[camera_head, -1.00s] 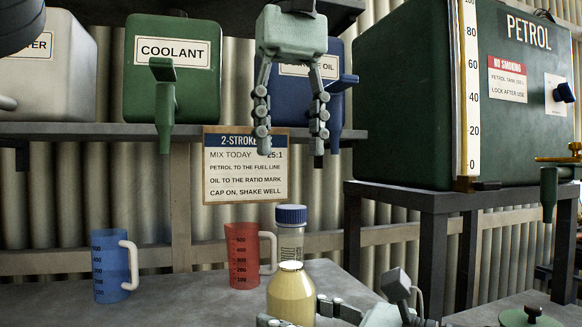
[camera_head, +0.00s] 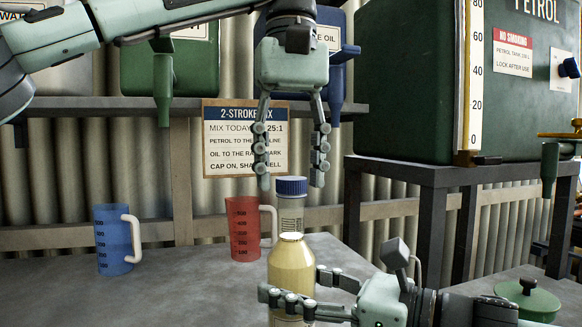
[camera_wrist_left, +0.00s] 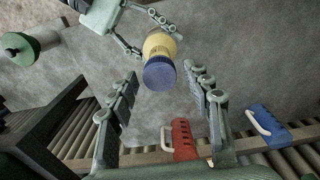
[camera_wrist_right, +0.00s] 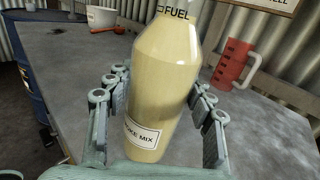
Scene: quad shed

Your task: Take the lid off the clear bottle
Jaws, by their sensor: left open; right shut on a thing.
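The clear bottle (camera_head: 292,262) stands upright on the bench, filled with pale yellow liquid to its shoulder. Its blue lid (camera_head: 291,186) sits on the neck. My right gripper (camera_head: 283,303) is shut around the bottle's body, and its fingers flank the body in the right wrist view (camera_wrist_right: 155,112). My left gripper (camera_head: 292,184) points down, open and empty, with its fingertips on either side of the lid and about level with it. In the left wrist view the lid (camera_wrist_left: 159,73) shows beyond the open fingers. The head view cannot settle whether the fingers touch it.
A red measuring jug (camera_head: 243,232) stands just left of the bottle, a blue jug (camera_head: 113,240) further left. A shelf (camera_head: 240,108) with dispenser tanks runs behind. The petrol tank (camera_head: 410,80) stands right on a stand. A green lidded can (camera_head: 526,300) is at lower right.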

